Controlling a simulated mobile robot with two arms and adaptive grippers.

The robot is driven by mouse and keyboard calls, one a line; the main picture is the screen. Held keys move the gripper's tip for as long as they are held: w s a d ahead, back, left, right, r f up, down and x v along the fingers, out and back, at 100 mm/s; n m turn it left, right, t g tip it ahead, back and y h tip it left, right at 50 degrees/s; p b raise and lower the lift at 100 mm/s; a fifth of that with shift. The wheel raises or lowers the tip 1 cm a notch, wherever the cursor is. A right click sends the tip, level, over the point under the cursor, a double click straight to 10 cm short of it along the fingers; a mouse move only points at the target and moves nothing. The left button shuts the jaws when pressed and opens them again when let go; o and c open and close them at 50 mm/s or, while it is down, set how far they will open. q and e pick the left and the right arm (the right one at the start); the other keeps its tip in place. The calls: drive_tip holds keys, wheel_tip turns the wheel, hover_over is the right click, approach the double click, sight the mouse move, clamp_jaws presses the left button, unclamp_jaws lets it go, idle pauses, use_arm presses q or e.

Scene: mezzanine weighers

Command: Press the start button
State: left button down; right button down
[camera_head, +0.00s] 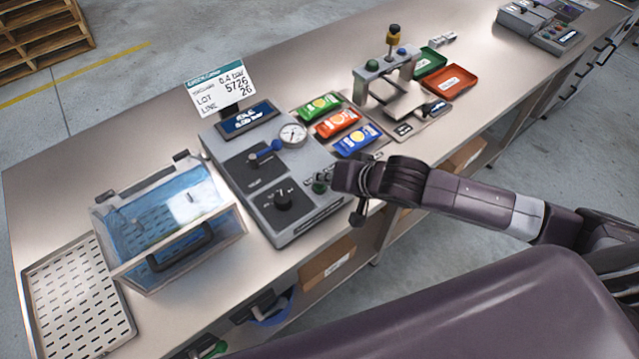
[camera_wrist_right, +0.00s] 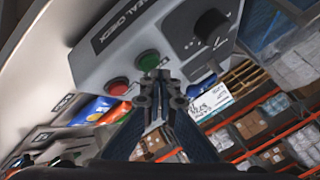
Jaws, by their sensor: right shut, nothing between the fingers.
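The seal-check machine (camera_head: 270,175) stands on the bench. Its green button (camera_head: 319,186) is on the front right part of the panel, just left of my right gripper (camera_head: 342,180). The wrist view shows the green button (camera_wrist_right: 149,61) on the machine's face, with a red button (camera_wrist_right: 117,86) beside it. The shut, empty fingertips of my right gripper (camera_wrist_right: 162,80) are very close to the green button, just below it in that view. I cannot tell whether they touch it. The red button is not clearly visible in the head view. My left gripper is not in view.
A clear-lidded chamber (camera_head: 165,225) and a perforated tray (camera_head: 75,295) are left of the machine. Colored pouches (camera_head: 337,121) lie behind my right gripper. A small press stand (camera_head: 385,75) and green and red trays (camera_head: 450,82) are farther right. A black knob (camera_head: 283,201) sits near the green button.

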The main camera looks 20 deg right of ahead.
sight(322, 188)
drive_tip(key=shift+f, duration=0.55)
idle(0.9)
drive_tip(key=shift+r, duration=0.1)
drive_tip(key=shift+r+p, duration=0.8)
drive_tip(key=shift+p, duration=0.25)
wheel_tip(322, 188, up, 5)
drive_tip(key=p, duration=0.5)
drive_tip(key=shift+p, duration=0.4)
